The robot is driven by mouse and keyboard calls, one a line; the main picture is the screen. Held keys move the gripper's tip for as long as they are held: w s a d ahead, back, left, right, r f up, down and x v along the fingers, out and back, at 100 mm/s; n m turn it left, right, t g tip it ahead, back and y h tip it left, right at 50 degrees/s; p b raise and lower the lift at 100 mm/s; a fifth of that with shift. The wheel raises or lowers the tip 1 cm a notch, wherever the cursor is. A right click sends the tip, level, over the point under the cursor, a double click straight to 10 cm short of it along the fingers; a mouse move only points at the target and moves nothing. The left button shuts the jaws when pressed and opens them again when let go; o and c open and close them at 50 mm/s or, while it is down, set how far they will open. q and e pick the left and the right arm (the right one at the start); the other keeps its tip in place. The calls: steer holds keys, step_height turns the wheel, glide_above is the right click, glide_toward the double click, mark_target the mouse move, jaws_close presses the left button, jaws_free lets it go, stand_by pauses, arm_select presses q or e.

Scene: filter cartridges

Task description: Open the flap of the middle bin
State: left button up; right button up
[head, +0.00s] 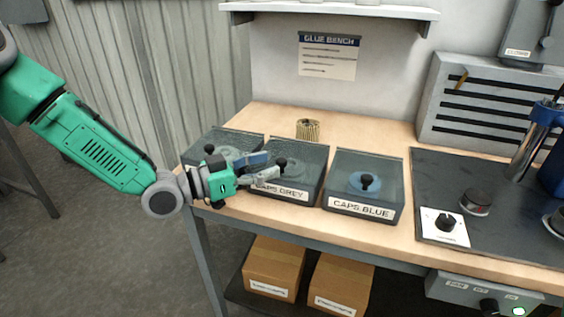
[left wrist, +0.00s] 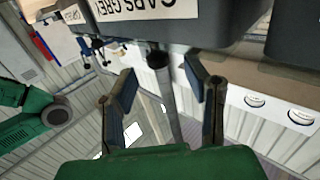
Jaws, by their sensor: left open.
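The middle bin (head: 312,170) is a dark box with a see-through grey flap, labelled CAPS GREY. Its flap looks shut, with a black knob (head: 281,162) near the front. My left gripper (head: 272,167) is open over the front left of this bin, its fingertips close to the knob; I cannot tell whether they touch it. The left wrist view shows the bin's labelled front (left wrist: 145,10) at the top, and my open fingers (left wrist: 159,70) with a dark round-ended thing between them, perhaps the knob. My right gripper is not in view.
The CAPS BLUE bin (head: 391,187) stands to the right, flap shut. Another bin (head: 232,140) stands to the left, partly behind my gripper. A ribbed tan cylinder (head: 307,130) stands behind the bins. A dark mat (head: 440,180) with fixtures covers the bench's right side. Cardboard boxes (head: 273,268) sit below.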

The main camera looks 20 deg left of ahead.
mark_target(282, 160)
arm_select(q)
steer(key=x, duration=0.4)
jaws_close()
steer(key=shift+d+r, duration=0.1)
